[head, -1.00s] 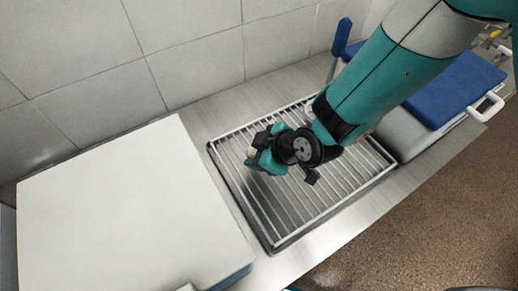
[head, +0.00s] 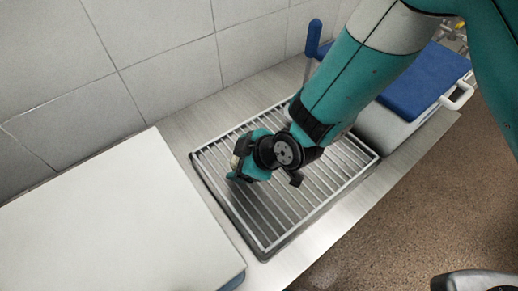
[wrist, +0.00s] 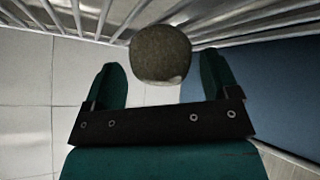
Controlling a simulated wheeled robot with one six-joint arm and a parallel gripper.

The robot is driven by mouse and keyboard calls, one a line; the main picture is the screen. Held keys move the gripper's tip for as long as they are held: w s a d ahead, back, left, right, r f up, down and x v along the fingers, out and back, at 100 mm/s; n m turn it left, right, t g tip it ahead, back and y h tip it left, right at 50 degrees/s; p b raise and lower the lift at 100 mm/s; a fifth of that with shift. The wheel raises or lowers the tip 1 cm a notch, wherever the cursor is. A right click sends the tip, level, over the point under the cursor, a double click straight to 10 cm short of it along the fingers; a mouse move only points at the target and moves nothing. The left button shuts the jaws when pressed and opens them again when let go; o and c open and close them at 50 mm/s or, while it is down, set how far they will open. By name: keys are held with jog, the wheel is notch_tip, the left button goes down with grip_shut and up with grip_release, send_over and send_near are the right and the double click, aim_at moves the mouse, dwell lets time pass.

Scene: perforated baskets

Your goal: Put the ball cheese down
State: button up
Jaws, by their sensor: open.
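The ball cheese (wrist: 160,54) is a round, dull brown-green ball with a pale spot on its lower edge. In the wrist view it sits just beyond and between the two fingertips of my gripper (wrist: 164,78), with a visible gap on each side. My gripper is open. In the head view my gripper (head: 243,168) is over the left part of a metal wire rack (head: 300,215). I cannot make out the cheese for sure there. Whether the cheese touches the wires is not clear.
A large white box (head: 110,220) stands left of the rack. A grey container with a blue lid (head: 425,82) and a white handle stands right. A tiled wall (head: 150,50) is behind. The right and front parts of the rack are bare.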

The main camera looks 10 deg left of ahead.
jog(key=shift+d+r+b, duration=0.3)
jog(key=shift+r+b, duration=0.1)
jog(key=shift+r, duration=0.2)
jog(key=s+d+r+m+g+h+b, duration=0.1)
jog(key=s+d+r+m, duration=0.2)
jog(key=d+r, duration=0.4)
jog(key=s+d+r+m+h, duration=0.1)
jog(key=s+d+r+m, duration=0.2)
jog(key=d+r, duration=0.4)
jog(key=s+d+r+m+g+h+b, duration=0.1)
jog(key=s+d+r+m, duration=0.2)
jog(key=d, duration=0.8)
notch_tip(320, 180, up, 5)
jog(key=shift+s+d+f+m+g+h+b, duration=0.2)
jog(key=shift+s+d+m+g+h+b, duration=0.15)
jog(key=shift+m, duration=0.85)
jog(key=shift+c, duration=0.5)
